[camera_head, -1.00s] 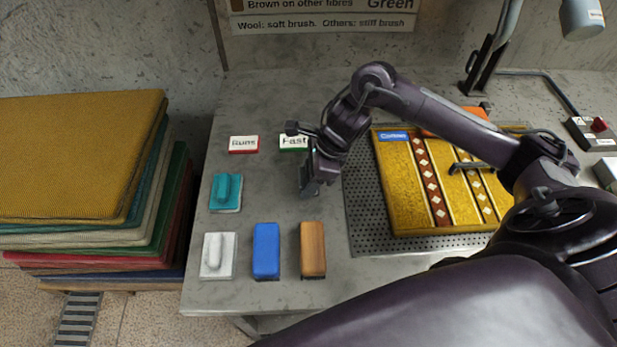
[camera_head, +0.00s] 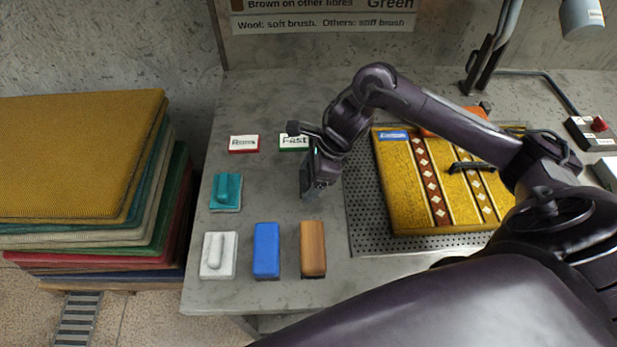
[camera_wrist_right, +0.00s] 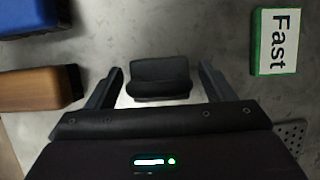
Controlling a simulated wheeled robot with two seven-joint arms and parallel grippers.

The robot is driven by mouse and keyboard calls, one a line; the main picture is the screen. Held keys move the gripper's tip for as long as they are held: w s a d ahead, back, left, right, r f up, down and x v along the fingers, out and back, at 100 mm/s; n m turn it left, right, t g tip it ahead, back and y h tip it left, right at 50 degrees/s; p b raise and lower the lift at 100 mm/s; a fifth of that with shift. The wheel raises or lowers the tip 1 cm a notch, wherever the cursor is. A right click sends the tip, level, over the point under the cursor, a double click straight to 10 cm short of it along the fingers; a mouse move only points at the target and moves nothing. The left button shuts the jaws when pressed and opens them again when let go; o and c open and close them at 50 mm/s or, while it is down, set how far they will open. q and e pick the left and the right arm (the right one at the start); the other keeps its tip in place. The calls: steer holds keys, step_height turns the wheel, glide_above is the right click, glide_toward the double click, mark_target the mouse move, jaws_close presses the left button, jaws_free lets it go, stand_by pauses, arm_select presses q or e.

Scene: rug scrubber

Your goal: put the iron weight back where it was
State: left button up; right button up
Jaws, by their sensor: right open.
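A small dark block, which looks like the iron weight (camera_wrist_right: 160,78), rests on the grey bench in the right wrist view. It lies between the two open fingers of my right gripper (camera_wrist_right: 160,88), with a gap on each side. In the head view my right gripper (camera_head: 313,192) points down at the bench between the Fast label and the wooden brush, and the block is hidden or cannot be told from the gripper there. My left gripper is not in view.
The Fast label (camera_head: 294,142) and a red-edged label (camera_head: 244,143) lie behind. Teal (camera_head: 226,192), white (camera_head: 218,256), blue (camera_head: 266,250) and wooden (camera_head: 313,248) blocks stand left and in front. A yellow rug (camera_head: 398,190) lies on a perforated plate (camera_head: 362,225) to the right.

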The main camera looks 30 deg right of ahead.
steer(key=v, duration=1.1)
steer(key=shift+s, duration=0.1)
